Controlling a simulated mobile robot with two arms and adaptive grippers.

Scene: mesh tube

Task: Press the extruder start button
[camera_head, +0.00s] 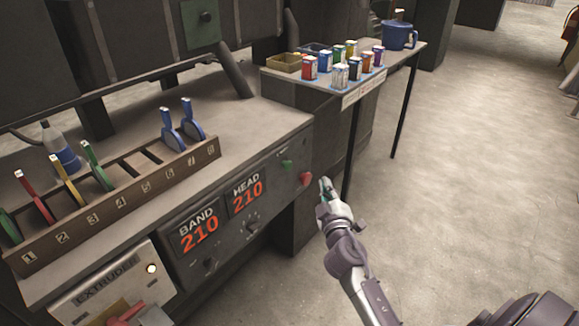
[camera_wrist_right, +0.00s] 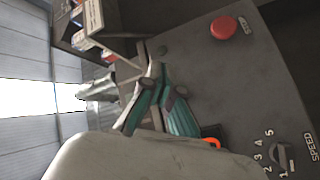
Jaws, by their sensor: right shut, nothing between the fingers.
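The extruder panel (camera_head: 268,205) has a green button (camera_head: 286,164) near its upper right end and a red button (camera_head: 306,179) to the right of it. My right gripper (camera_head: 325,186) is shut and empty, just right of the red button in the head view, apart from both buttons as far as I can tell. Its teal fingers show in the right wrist view (camera_wrist_right: 156,95). My left gripper is not in view.
Band and head displays (camera_head: 220,212) read 210, with knobs below. A numbered rack (camera_head: 110,205) holds coloured-handled tools, with a bottle (camera_head: 61,148) behind. A side table (camera_head: 404,55) carries small boxes and a blue pot (camera_head: 398,35).

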